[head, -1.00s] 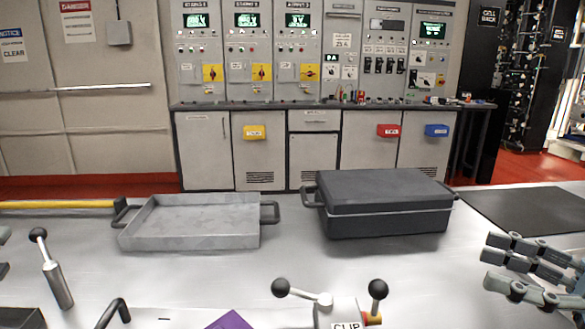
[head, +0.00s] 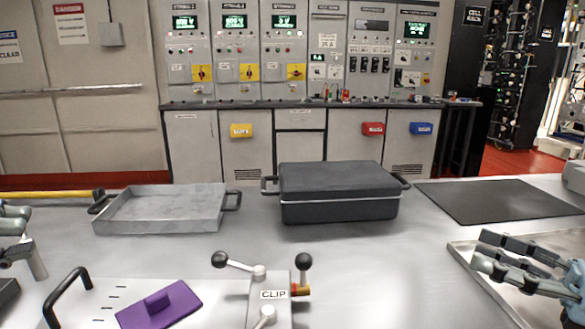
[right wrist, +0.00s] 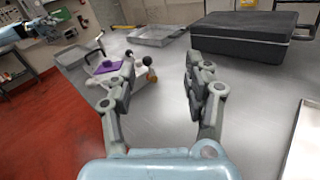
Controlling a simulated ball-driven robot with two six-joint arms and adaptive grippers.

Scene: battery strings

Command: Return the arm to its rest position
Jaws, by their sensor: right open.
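My right gripper (head: 484,250) is at the right edge of the head view, its dark grey fingers pointing left. It is over or in front of a shallow metal tray; the exact height is unclear. In the right wrist view the right gripper (right wrist: 160,65) has its two fingers wide apart with nothing between them. My left gripper (head: 18,232) is only partly in view at the left edge of the head view, and its fingertips cannot be made out clearly.
A black case (head: 340,205) and an open grey tray (head: 160,216) stand on the metal table. A CLIP fixture (head: 272,308) with black knobs and a purple piece (head: 160,305) are in front. A dark mat (head: 495,202) and a tray (head: 462,258) lie right. The table's middle is clear.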

